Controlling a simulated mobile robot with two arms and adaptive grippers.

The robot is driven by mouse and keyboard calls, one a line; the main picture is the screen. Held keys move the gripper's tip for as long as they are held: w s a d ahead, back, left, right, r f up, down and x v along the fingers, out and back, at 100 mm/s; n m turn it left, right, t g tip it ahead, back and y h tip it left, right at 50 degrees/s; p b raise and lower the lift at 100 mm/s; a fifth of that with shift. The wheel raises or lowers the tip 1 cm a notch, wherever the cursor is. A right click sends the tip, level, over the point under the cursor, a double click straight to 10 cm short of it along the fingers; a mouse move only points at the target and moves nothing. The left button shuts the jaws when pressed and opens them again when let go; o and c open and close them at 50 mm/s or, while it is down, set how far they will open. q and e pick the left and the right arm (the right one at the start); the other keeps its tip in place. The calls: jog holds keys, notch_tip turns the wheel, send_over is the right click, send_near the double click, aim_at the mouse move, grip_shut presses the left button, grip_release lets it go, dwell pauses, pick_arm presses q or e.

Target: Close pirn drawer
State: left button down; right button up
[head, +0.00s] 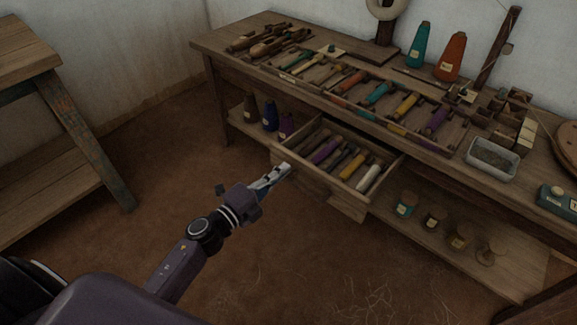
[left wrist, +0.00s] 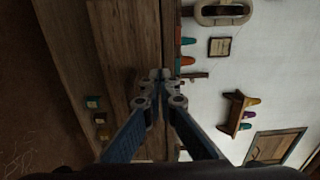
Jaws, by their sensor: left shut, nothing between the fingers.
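The pirn drawer (head: 312,182) stands pulled out from under the bench in the head view, with several coloured pirns (head: 350,163) lying in it. My left gripper (head: 284,170) is shut and empty at the left end of the drawer's front. Its fingertips overlap that front corner in the picture; I cannot tell whether they touch it. In the left wrist view the two fingers of my left gripper (left wrist: 160,76) meet at their tips with nothing between them. The drawer cannot be made out there. My right gripper is not in view.
The bench (head: 222,42) carries a divided tray of pirns (head: 374,92), a teal cone (head: 419,45), an orange cone (head: 451,57) and a grey tub (head: 492,160). Jars (head: 405,204) stand on its lower shelf. A wooden table (head: 25,50) is at left. The floor between is clear.

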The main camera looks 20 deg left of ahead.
aim_at(296, 160)
pick_arm(q)
jog(key=shift+x, duration=1.5)
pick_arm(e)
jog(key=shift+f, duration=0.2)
pick_arm(q)
jog(key=shift+w, duration=0.1)
